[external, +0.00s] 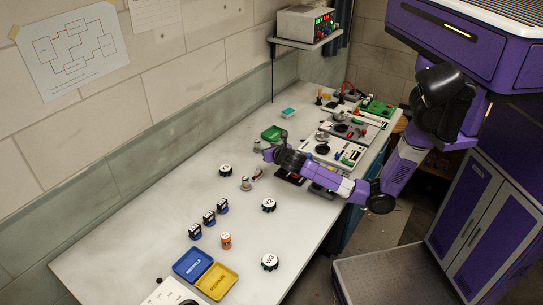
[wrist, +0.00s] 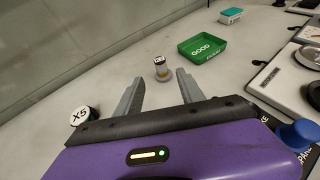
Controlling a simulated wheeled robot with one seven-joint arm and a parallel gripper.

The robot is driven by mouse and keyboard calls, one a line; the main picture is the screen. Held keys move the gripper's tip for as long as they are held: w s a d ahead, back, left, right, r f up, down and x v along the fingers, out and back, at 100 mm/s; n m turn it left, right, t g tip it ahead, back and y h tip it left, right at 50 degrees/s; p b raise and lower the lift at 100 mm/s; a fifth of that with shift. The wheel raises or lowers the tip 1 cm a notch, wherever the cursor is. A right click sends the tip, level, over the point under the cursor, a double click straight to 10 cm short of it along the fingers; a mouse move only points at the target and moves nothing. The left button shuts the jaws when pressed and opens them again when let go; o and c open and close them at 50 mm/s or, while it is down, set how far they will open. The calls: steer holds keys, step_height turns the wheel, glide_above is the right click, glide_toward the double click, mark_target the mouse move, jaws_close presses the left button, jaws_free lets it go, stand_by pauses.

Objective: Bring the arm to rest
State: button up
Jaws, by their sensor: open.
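My gripper (wrist: 157,93) is open in the wrist view, with its two grey fingers apart and nothing between them. In the external view my gripper (external: 265,157) is low over the white bench (external: 318,215), at the end of my outstretched arm. The arm reaches across the bench from the right, bent at the elbow. Whether the gripper touches the bench cannot be seen.
A green tray marked GOOD (wrist: 203,48) is ahead to the right. A round X5 piece (wrist: 80,117) is at the left. Several servos (external: 209,218), a blue tray (external: 193,262) and a yellow tray (external: 217,281) are nearer the front. Fixtures (external: 340,150) line the right edge.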

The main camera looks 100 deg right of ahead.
steer(key=shift+m, duration=0.3)
steer(key=w+a+r+m+t, duration=0.1)
steer(key=w+r+m+t, duration=0.2)
steer(key=w+m+t, duration=0.15)
steer(key=s+a+f+m+t+y, duration=0.1)
steer(key=s+a+m+t+y, duration=0.2)
steer(key=a, duration=0.7)
steer(key=a+m+t+y, duration=0.3)
steer(key=a+m+t, duration=0.25)
steer(key=a, duration=0.45)
steer(key=s+a+m+y, duration=0.2)
steer(key=s+a, duration=0.3)
steer(key=s, duration=0.4)
steer(key=s+a+m+y, duration=0.2)
steer(key=s+a, duration=0.4)
steer(key=s, duration=0.3)
steer(key=s+a+m+g+y, duration=0.1)
steer(key=s+a+m+y, duration=0.2)
steer(key=s+a, duration=0.2)
steer(key=v, duration=0.3)
steer(key=shift+s+a+f, duration=0.2)
steer(key=shift+s+a, duration=0.05)
steer(key=shift+s, duration=0.2)
stand_by(2.2)
